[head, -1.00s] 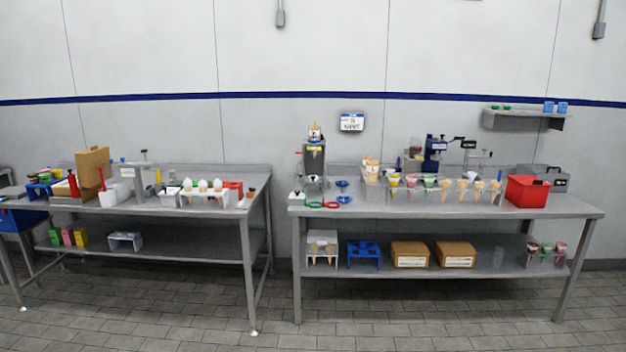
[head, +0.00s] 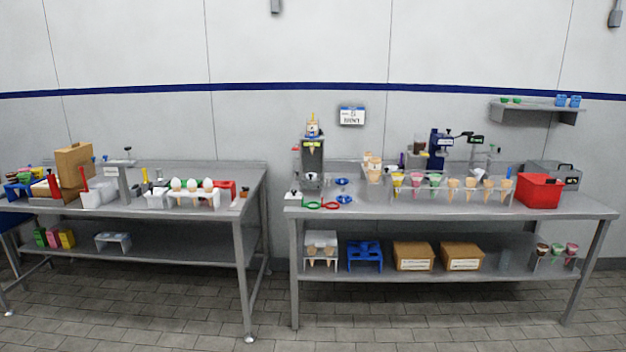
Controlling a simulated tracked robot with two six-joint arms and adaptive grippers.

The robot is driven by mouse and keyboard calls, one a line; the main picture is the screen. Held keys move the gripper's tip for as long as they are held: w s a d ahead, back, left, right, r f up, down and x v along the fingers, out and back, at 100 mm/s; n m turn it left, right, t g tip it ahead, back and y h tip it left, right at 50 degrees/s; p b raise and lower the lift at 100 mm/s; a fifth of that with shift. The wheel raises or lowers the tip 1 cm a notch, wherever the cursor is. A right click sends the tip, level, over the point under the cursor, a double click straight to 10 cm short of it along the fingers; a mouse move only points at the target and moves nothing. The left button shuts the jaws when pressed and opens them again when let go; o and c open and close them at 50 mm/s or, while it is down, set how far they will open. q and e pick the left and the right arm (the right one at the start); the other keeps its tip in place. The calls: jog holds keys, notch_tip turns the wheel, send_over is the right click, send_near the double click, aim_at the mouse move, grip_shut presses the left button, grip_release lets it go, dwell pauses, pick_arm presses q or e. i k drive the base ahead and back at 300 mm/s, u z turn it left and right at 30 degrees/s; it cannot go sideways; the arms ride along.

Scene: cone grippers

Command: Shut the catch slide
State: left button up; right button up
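I cannot make out a catch slide for certain at this distance. A grey upright dispenser (head: 312,160) with a yellow label stands at the left end of the right table. A blue machine (head: 440,147) stands at the back of the same table. A grey case (head: 553,175) with a dark handle sits at its right end. Any small catch on these is too small to tell. Neither of my grippers shows in the head view.
The right steel table (head: 590,208) holds a clear rack of cones (head: 453,188) and a red bin (head: 538,191). The left steel table (head: 230,205) holds a white cone rack (head: 193,200). A gap separates the tables. The tiled floor (head: 400,335) in front is clear.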

aim_at(311, 183)
jog(key=z, duration=0.4)
jog(key=i, duration=2.85)
jog(key=u, duration=0.35)
